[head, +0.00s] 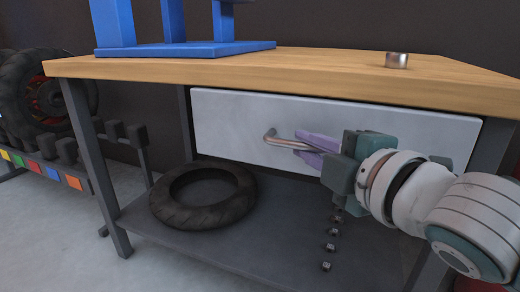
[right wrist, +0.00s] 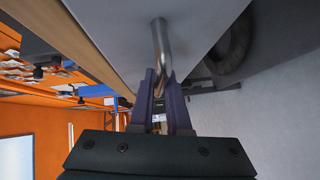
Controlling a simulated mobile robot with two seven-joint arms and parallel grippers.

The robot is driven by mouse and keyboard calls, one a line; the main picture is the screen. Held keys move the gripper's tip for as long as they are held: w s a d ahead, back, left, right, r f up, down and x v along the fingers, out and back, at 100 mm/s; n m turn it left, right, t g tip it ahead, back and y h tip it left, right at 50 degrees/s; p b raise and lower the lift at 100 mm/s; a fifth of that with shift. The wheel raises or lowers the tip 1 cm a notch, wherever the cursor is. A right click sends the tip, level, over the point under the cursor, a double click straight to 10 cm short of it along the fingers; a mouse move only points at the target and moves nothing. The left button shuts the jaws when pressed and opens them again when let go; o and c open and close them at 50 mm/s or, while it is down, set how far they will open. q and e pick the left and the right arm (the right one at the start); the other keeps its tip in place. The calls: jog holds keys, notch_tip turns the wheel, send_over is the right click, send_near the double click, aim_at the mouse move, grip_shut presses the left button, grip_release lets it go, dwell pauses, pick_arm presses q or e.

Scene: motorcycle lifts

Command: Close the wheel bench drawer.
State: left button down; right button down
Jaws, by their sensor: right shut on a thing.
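The wheel bench (head: 130,70) has a wooden top and dark legs. Its drawer has a pale grey front (head: 230,115) below the top. The front looks close to the bench frame; I cannot tell how far it stands out. A metal bar handle (head: 272,135) sits on the drawer front. My right gripper (head: 305,148) has purple fingers shut on the handle. The right wrist view shows the handle (right wrist: 160,45) running from the drawer front (right wrist: 200,20) into the fingers (right wrist: 160,88). My left gripper is not in view.
A tyre (head: 203,198) lies on the bench's lower shelf (head: 270,240), with several small metal pieces (head: 330,247) nearby. A blue stand (head: 185,47) and a metal cup-like part (head: 397,60) are on top. A wheel rack (head: 45,172) stands left.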

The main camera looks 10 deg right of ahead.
jog(key=shift+w+d+f, duration=0.1)
jog(key=shift+w+d, duration=0.3)
jog(key=shift+w, duration=0.15)
jog(key=c, duration=0.9)
grip_release()
jog(key=shift+w+d, duration=0.1)
jog(key=p+v, duration=0.4)
jog(key=v, duration=0.6)
jog(key=shift+p, duration=0.35)
